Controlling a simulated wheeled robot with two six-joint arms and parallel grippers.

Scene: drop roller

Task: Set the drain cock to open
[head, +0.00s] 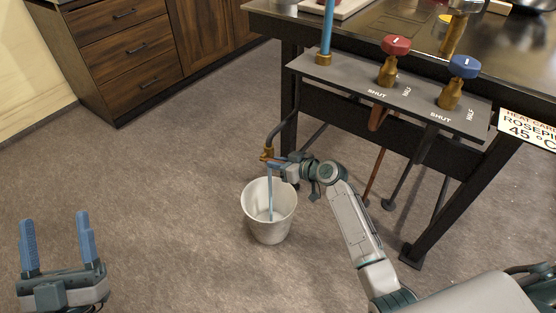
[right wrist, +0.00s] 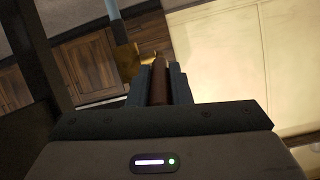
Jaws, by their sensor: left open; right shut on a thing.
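The brass drain cock (head: 267,155) hangs at the end of a dark pipe, below the bench's left end and above a white bucket (head: 256,225). A thin pale-blue line, seemingly a stream, runs from the cock down into the bucket. My right gripper (head: 278,163) is at the cock. In the right wrist view its jaws are shut on a reddish-brown lever (right wrist: 159,78), with the brass body (right wrist: 127,62) just beyond. The cock's exact angle is hard to read. My left gripper (head: 56,232) is open and empty at the lower left.
A grey panel (head: 335,77) on the bench carries a red knob (head: 396,46) and a blue knob (head: 464,67), marked SHUT and HALF. Dark bench legs (head: 425,215) stand right of the bucket. Wooden drawers (head: 122,50) stand behind. The floor at left is clear.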

